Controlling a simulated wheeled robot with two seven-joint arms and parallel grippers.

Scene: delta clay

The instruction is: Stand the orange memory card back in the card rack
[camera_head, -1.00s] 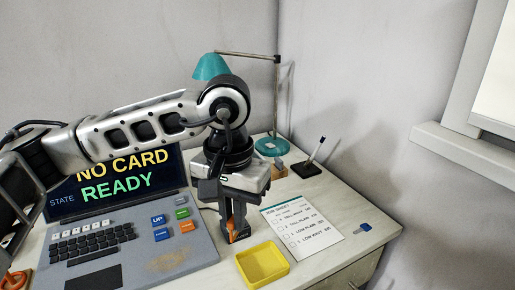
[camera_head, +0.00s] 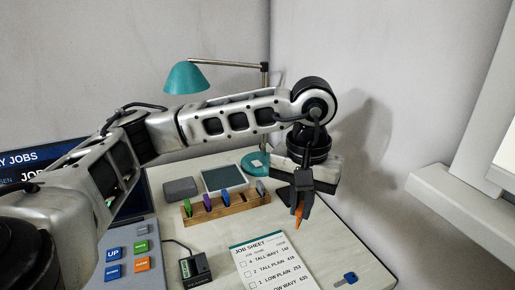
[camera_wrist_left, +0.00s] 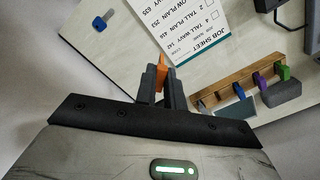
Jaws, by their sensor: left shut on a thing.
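My left gripper (camera_head: 300,205) is shut on the orange memory card (camera_head: 299,214), which points down from the fingertips above the right part of the desk. In the left wrist view the orange card (camera_wrist_left: 161,68) shows between the two fingers. The wooden card rack (camera_head: 225,207) lies to the left of the gripper, apart from it. It holds several upright cards: green (camera_head: 187,207), purple (camera_head: 207,201), blue (camera_head: 225,197) and a grey one (camera_head: 261,187) at its right end. An empty stretch shows between the blue and grey cards. My right gripper is not in view.
The job sheet (camera_head: 270,262) lies in front of the rack. A dark card reader (camera_head: 194,267) stands left of it, beside the keyed console (camera_head: 128,254). Behind the rack are a grey box (camera_head: 181,188), a grey-topped pad (camera_head: 225,178) and the teal lamp (camera_head: 187,77). A blue item (camera_head: 349,278) lies front right.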

